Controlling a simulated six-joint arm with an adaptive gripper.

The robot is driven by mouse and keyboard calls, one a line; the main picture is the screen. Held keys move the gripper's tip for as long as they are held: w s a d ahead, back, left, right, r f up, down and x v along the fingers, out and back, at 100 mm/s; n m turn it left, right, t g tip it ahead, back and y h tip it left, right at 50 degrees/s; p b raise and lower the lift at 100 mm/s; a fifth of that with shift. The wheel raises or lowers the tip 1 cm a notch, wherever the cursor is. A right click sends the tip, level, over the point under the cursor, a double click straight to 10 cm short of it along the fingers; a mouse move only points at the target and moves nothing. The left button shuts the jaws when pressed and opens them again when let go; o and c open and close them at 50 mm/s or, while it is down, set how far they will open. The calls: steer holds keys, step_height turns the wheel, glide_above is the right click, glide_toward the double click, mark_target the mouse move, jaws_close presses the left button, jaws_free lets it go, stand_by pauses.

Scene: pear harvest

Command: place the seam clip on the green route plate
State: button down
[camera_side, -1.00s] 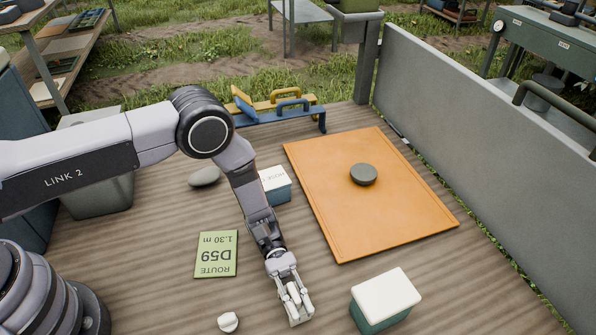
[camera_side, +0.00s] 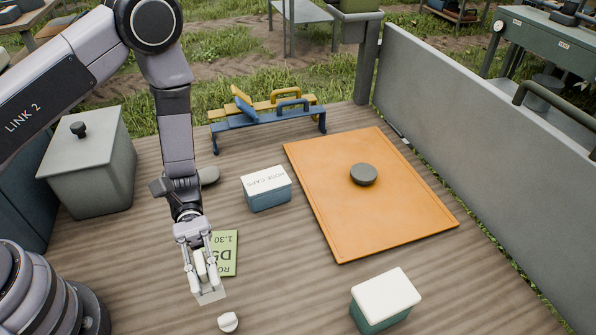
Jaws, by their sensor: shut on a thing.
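My gripper (camera_side: 207,287) points down at the lower left of the side view, its fingers closed on a small pale piece, the seam clip (camera_side: 211,297). The fingers hide much of the clip, so its full shape cannot be told. The green route plate (camera_side: 228,255), with dark print including "1.30", lies flat on the wooden table. My gripper covers the plate's left and lower part in this view. The clip shows just below the plate's near edge in the picture and appears held above the table; its exact height cannot be told.
A small white knob-like piece (camera_side: 228,322) lies just below my gripper. A blue box with a white lid (camera_side: 267,190) and a grey stone (camera_side: 209,175) stand behind. An orange mat (camera_side: 330,235) with a dark disc (camera_side: 363,174) and a green white-lidded box (camera_side: 384,302) are right.

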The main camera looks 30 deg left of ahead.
steer(key=w+a+f+n+t+h, duration=0.4)
steer(key=w+a+n+t, duration=0.35)
steer(key=w+t, duration=0.35)
glide_above(225, 257)
steer(key=shift+f, duration=3.9)
steer(key=shift+f, duration=0.2)
steer(key=c, duration=1.1)
jaws_free()
steer(key=shift+r, duration=0.1)
